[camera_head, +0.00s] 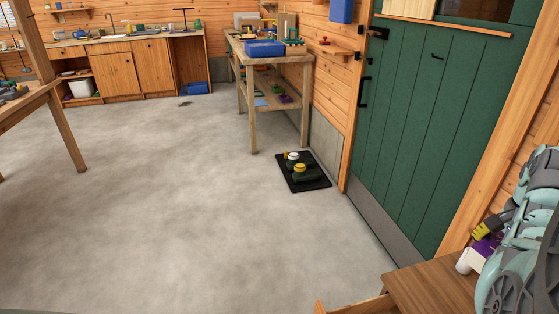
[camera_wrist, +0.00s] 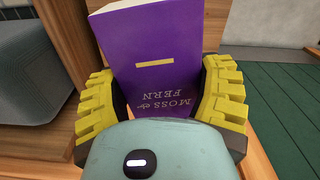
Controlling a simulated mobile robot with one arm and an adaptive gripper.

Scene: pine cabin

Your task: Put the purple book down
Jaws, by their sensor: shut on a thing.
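The purple book (camera_wrist: 165,45) fills the upper middle of the wrist view. Its cover has yellow lettering that reads "MOSS & FERN", upside down, and pale page edges show along its top. My gripper (camera_wrist: 162,92) has its yellow padded fingers on both sides of the book and is shut on it. In the head view, my gripper (camera_head: 482,232) is at the right edge, just above a brown wooden surface. Only a small purple part of the book (camera_head: 486,246) shows there. I cannot tell whether the book touches the surface.
A wooden bench top (camera_head: 430,284) lies below my gripper, with a white cylinder (camera_head: 464,262) close by. The green door (camera_head: 440,110) stands behind. The concrete floor (camera_head: 190,220) is mostly clear.

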